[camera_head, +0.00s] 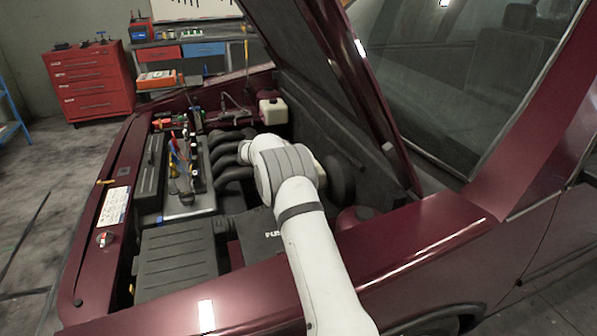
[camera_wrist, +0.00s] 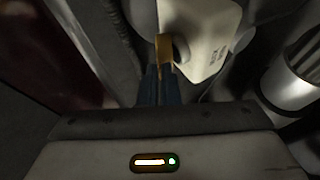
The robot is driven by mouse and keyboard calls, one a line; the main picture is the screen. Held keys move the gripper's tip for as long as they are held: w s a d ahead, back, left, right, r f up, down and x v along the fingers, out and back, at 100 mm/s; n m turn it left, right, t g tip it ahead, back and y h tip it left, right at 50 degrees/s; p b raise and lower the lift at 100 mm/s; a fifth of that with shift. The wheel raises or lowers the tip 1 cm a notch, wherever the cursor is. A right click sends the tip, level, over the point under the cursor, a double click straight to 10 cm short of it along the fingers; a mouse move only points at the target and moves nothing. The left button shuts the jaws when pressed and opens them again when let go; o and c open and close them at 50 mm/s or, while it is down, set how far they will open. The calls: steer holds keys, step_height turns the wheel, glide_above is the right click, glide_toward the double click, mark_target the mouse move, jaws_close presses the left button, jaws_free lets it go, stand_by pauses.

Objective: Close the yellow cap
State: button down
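In the wrist view, the yellow cap (camera_wrist: 163,48) is a small upright yellow piece beside the white tank (camera_wrist: 208,35), near a dark round opening on it. My gripper (camera_wrist: 160,78) has its two dark fingers close together, with the tips right at the lower edge of the yellow cap. They look to touch it, but I cannot tell for sure. Nothing clearly sits between the fingers. In the head view, my white arm reaches over the engine bay and hides the gripper and the yellow cap.
A dark red car with its hood (camera_head: 350,75) raised surrounds the arm. A white reservoir (camera_head: 273,111) stands at the back of the engine bay. A tray with tools (camera_head: 185,175) lies on the engine. In the wrist view, a shiny metal cylinder (camera_wrist: 290,85) is close on the right.

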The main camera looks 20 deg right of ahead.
steer(key=f+h+b, duration=0.1)
steer(key=b, duration=0.3)
steer(key=a+f+n+t+h+b, duration=0.1)
steer(key=f+h+b, duration=0.1)
steer(key=b, duration=0.3)
steer(key=a+f+h+b, duration=0.1)
steer(key=h+b, duration=0.1)
steer(key=b, duration=0.3)
steer(key=shift+f+n, duration=0.15)
steer(key=shift+n, duration=0.25)
steer(key=shift+t+h, duration=0.3)
steer(key=c, duration=2.1)
jaws_free()
steer(key=o, duration=0.4)
steer(key=shift+o, duration=0.3)
steer(key=shift+f, duration=0.1)
steer(key=shift+a+f, duration=0.1)
